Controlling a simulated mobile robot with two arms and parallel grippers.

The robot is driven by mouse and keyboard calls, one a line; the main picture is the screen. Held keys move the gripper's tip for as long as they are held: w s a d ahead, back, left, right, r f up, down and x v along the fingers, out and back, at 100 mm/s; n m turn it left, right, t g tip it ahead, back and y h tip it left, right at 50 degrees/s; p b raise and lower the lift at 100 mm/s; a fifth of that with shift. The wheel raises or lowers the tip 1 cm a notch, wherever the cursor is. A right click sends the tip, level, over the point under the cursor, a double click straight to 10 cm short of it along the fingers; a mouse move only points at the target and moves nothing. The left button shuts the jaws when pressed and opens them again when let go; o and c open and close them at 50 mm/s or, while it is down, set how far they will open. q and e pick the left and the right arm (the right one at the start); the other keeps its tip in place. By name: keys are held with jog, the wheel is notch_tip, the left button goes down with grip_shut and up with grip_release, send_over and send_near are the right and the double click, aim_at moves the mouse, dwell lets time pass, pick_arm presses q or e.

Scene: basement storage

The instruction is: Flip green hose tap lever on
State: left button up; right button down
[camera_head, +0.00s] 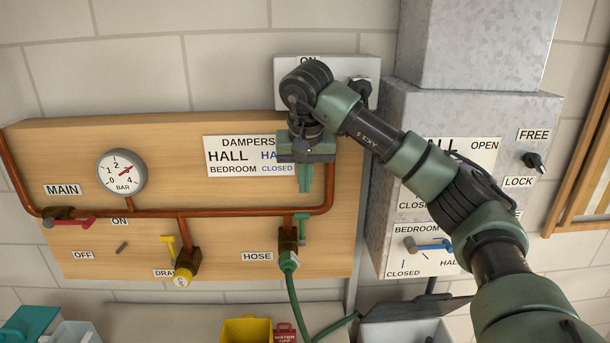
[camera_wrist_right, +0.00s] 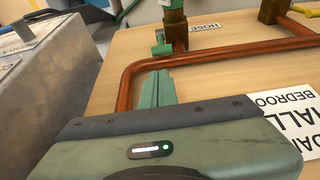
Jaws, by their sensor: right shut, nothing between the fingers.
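The green hose tap lever (camera_head: 302,228) hangs down beside the brass hose tap on the copper pipe, right of the HOSE label (camera_head: 257,256). In the right wrist view the green lever (camera_wrist_right: 161,45) shows beyond the pipe. My right gripper (camera_head: 305,185) is shut and empty, pointing down in front of the wooden board, above the lever in the picture and apart from it. Its closed green fingers (camera_wrist_right: 157,92) show in the wrist view, with their tips near the pipe. My left gripper is not in view.
The copper pipe (camera_head: 230,213) runs across the wooden board (camera_head: 80,150). A red MAIN lever (camera_head: 75,223) and yellow DRAIN lever (camera_head: 168,243) are left. A green hose (camera_head: 296,305) hangs from the tap. A grey metal duct box (camera_head: 390,130) stands right.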

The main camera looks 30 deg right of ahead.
aim_at(305, 209)
jog(key=p+x, duration=0.1)
jog(key=x, duration=0.5)
jog(key=shift+f+p, duration=0.2)
jog(key=shift+p, duration=0.2)
jog(key=shift+d, duration=0.1)
